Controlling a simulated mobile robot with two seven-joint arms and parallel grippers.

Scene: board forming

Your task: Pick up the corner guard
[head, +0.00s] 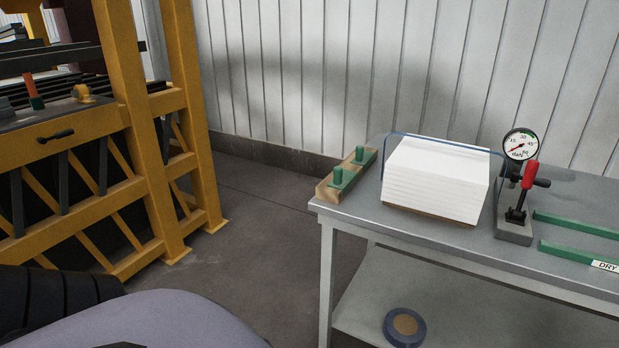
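Two small green pieces with upright knobs, which look like the corner guards, sit at the left end of the grey table. The nearer green corner guard (344,180) and the farther one (362,156) rest in a tan wooden holder (326,192). To their right is a stack of white boards (435,182) with a thin blue strap (372,143) looped behind it and out to both sides. Neither of my grippers is in view.
A gauge (520,146) and a red-handled clamp tool (528,178) stand right of the stack. Green rails (575,252), one labelled DRY, lie farther right. A blue roll (404,326) is on the lower shelf. A yellow frame (150,130) stands left; floor between is clear.

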